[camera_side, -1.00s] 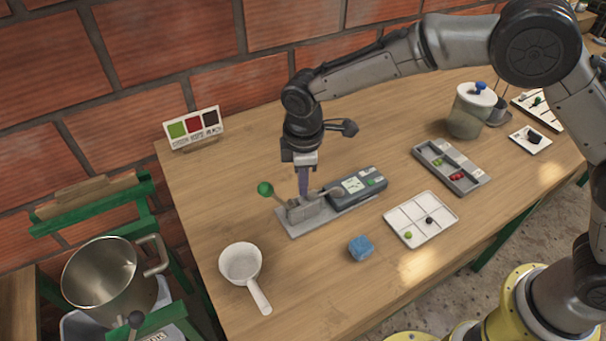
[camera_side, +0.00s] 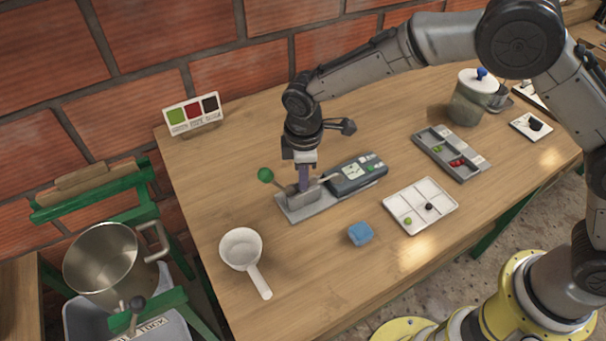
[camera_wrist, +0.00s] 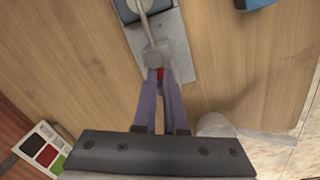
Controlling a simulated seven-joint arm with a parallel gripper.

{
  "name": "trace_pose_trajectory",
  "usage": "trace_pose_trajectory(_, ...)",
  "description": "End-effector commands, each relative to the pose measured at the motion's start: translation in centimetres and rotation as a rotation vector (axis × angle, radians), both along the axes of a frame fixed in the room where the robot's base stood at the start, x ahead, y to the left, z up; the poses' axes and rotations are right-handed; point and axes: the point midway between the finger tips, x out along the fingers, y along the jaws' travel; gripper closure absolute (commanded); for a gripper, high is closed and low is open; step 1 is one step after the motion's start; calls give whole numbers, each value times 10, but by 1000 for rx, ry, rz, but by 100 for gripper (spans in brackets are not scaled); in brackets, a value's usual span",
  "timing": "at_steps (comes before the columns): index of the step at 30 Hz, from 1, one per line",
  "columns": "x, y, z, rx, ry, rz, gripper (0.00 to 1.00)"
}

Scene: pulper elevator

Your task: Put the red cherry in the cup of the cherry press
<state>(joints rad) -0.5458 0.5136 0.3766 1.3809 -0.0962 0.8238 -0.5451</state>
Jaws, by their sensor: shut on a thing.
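The cherry press (camera_side: 292,212) is a grey metal device with a green-knobbed lever (camera_side: 265,175) on a flat plate on the table. My gripper (camera_side: 303,187) points straight down at the press, its purple fingers reaching down to the metal block. In the wrist view my gripper (camera_wrist: 160,80) is shut on the red cherry (camera_wrist: 160,73), a small red patch between the fingertips. The press block (camera_wrist: 153,55) lies right at the fingertips. The cup's inside is hidden, and I cannot tell whether the cherry touches it. The cherry is hidden in the side view.
A grey instrument with a display (camera_side: 357,174) adjoins the press. A white tray (camera_side: 420,222) holds a green and a dark cherry. A grey compartment tray (camera_side: 468,175), blue sponge (camera_side: 360,233), white strainer-like cup (camera_side: 241,246) and lidded jar (camera_side: 468,103) stand around.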

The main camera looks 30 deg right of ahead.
Motion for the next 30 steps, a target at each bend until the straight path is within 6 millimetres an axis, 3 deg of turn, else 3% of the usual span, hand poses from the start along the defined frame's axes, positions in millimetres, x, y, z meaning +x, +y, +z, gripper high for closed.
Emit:
trace_pose_trajectory(1,0,0,0,0,0,0,88)
trace_pose_trajectory(6,0,0,0,0,0,0,57)
trace_pose_trajectory(19,0,1,9,1,-2,0,56)
trace_pose_trajectory(30,-6,4,83,3,-5,-1,56)
